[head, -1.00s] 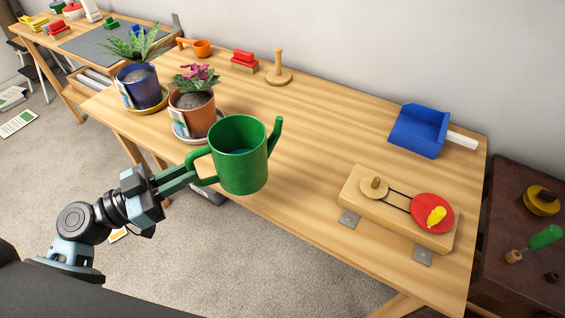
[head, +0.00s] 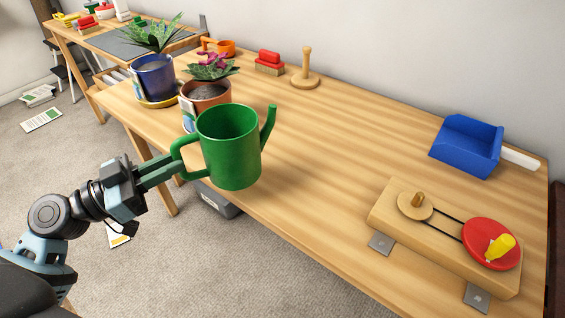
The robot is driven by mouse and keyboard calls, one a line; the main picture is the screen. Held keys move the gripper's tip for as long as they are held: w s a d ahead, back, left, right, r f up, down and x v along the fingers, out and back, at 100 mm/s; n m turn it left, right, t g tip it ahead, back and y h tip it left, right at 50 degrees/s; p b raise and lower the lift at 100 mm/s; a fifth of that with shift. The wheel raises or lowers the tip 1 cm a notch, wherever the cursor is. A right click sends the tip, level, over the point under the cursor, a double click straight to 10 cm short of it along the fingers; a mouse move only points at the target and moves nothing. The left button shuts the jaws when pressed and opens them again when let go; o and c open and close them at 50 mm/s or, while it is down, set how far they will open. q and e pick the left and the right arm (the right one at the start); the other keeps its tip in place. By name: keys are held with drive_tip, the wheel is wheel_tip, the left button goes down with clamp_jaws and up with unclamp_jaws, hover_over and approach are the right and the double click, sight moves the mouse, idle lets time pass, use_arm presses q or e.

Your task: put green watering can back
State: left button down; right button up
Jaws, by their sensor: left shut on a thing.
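The green watering can (head: 232,150) is upright, with its spout to the right and its handle to the left. My left gripper (head: 170,170) is shut on the can's handle. The can appears in front of the table's front edge and overlaps the orange pot in the view; its exact height over the wooden table (head: 330,140) is hard to tell. The inside of the can is mostly dark. My right gripper is not in view.
Behind the can stand a blue plant pot (head: 152,78) and an orange flower pot (head: 205,95). A wooden peg stand (head: 306,75), red block (head: 269,60), blue dustpan (head: 467,147) and crank toy (head: 440,235) are on the table. The table's middle is clear.

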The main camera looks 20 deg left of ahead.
sight(251, 160)
use_arm(q)
drive_tip(key=f+p+x, duration=0.1)
drive_tip(key=x, duration=0.4)
drive_tip(key=f+p+x, duration=0.1)
drive_tip(key=x, duration=0.4)
drive_tip(key=d+f+p+x, duration=0.1)
drive_tip(key=p+x, duration=0.1)
drive_tip(key=x, duration=0.2)
drive_tip(key=shift+d+f, duration=0.1)
drive_tip(key=shift+d, duration=0.3)
drive_tip(key=shift+f, duration=1.8)
drive_tip(key=shift+f+b, duration=0.15)
drive_tip(key=shift+b, duration=0.25)
drive_tip(key=c, duration=1.4)
unclamp_jaws()
